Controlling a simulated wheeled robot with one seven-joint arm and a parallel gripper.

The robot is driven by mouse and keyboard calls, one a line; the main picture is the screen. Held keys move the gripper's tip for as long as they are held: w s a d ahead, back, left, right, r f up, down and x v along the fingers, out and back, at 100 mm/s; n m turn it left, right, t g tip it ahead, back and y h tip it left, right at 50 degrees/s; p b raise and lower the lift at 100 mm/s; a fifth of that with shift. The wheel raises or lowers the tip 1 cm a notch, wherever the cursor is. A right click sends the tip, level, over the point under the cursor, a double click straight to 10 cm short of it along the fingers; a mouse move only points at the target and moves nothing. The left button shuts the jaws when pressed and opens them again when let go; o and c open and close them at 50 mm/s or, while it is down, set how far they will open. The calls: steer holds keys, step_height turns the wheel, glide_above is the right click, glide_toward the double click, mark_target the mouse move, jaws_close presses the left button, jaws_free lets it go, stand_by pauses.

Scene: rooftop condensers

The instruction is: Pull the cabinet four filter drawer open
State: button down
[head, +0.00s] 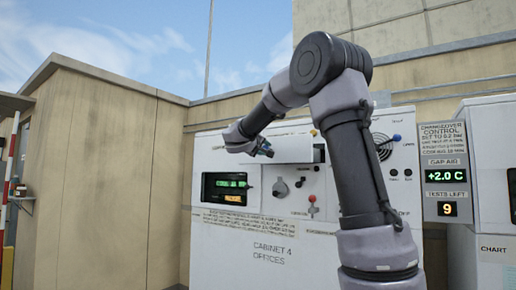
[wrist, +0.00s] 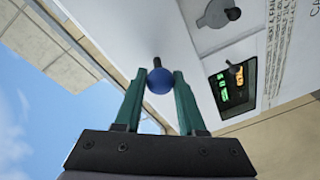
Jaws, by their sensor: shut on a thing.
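Cabinet four (head: 262,262) is a white unit with its name printed low on the front. A pale drawer-like part (head: 292,150) is at its upper front, with a dark gap at its right end; it seems to stand out from the face, but how far I cannot tell. My gripper (head: 264,149) is at the left end of this part. In the wrist view my green fingers (wrist: 160,88) are shut on a blue ball knob (wrist: 159,81) on a short dark stem. In the head view my gripper mostly hides the knob.
A green and amber display (head: 226,188) is below my gripper. A grey dial (head: 280,188) and a red-topped lever (head: 312,200) are to its right. A changeover panel (head: 446,172) reads +2.0 C and 9. A tan wall (head: 95,180) stands at left. My arm hides part of the cabinet.

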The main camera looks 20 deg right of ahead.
steer(key=c, duration=0.5)
jaws_free()
steer(key=shift+r, duration=0.1)
steer(key=v, duration=1.1)
steer(key=s+d+f+m+g+y, duration=0.1)
steer(key=s+d+f+g+y, duration=0.15)
steer(key=s+d+f, duration=0.35)
steer(key=s+d+f+m+g+y, duration=0.2)
steer(key=s+d+f+g, duration=0.15)
steer(key=s+f, duration=0.35)
steer(key=s+a+f+m+y, duration=0.2)
steer(key=s+a+f+y, duration=0.2)
steer(key=s, duration=0.4)
steer(key=s+a+f+m+y, duration=0.2)
steer(key=s+a+f+y, duration=0.3)
steer(key=s, duration=0.3)
steer(key=shift+s+f, duration=0.25)
steer(key=shift+f, duration=0.5)
